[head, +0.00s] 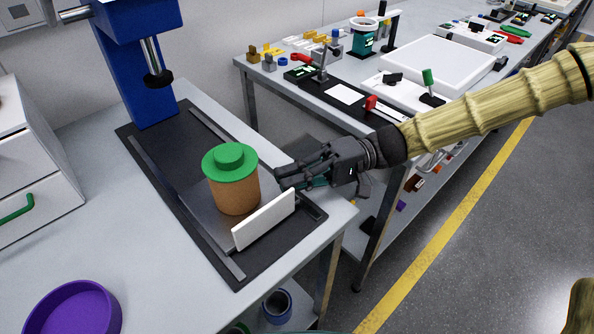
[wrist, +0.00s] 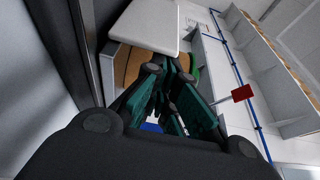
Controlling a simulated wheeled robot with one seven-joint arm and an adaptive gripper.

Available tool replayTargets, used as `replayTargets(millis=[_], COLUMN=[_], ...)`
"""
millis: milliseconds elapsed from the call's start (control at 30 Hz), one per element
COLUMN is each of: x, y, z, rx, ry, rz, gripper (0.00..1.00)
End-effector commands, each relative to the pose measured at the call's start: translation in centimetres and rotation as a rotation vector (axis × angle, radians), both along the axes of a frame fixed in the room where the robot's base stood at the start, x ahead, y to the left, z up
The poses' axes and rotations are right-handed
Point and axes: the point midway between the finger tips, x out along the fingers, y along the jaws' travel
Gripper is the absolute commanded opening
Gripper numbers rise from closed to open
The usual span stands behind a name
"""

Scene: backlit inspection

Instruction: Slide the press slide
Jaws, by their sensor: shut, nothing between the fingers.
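The press slide (head: 203,213) is a grey plate between two rails on the black press base (head: 175,222). A white upright plate (head: 264,219) stands at its front end, and it also shows at the top of the wrist view (wrist: 146,22). A brown jar with a green lid (head: 233,183) stands upright on the slide behind the white plate; part of it shows in the wrist view (wrist: 124,66). My gripper (head: 283,182) is shut and empty, just right of the jar and by the white plate's right end. I cannot tell whether it touches either.
The blue press column (head: 140,70) with its dark ram (head: 157,77) stands at the back of the base. A drawer unit (head: 30,160) and a purple bowl (head: 72,310) are at left. A second bench with a white tray (head: 437,66) and small parts is at right.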

Motion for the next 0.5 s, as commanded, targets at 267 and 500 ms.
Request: replayTargets(millis=[267,500], x=[-0.66,-0.67], y=[-0.10,-0.01], z=[-0.21,-0.32], rx=[0.001,0.000], ry=[0.004,0.005], rz=[0.012,0.014], gripper=[0.00,0.00])
